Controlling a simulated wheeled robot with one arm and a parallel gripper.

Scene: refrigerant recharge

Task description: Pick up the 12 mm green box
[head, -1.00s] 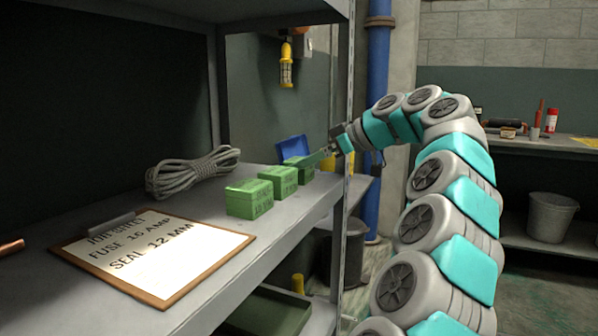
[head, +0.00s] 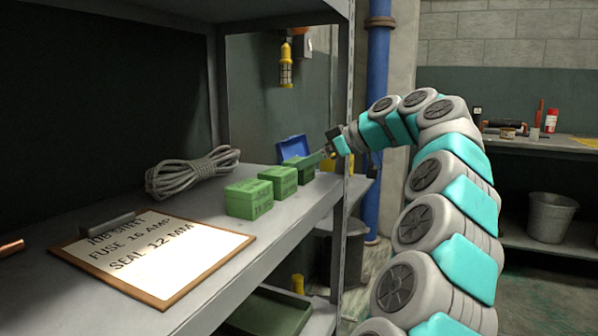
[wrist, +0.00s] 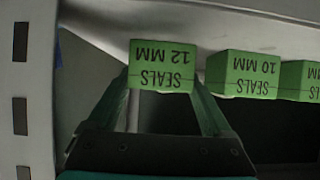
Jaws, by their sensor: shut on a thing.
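The 12 mm green box (wrist: 161,78) is labelled "SEALS 12 MM", upside down in the wrist view. It sits between the two fingers of my gripper (wrist: 163,92), which is shut on it. In the head view the box (head: 305,174) is the farthest of the green boxes in a row on the shelf (head: 222,238). My gripper (head: 308,162) reaches it from the right and partly covers it. I cannot tell whether the box is clear of the shelf. The 10 mm green box (wrist: 242,75) stands beside it, apart from the fingers.
Another green box (head: 249,199) stands nearest in the row. Coiled rope (head: 185,177) lies behind, and a blue open bin (head: 294,147) stands near my gripper. A shelf post (head: 348,110) rises close to my arm.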

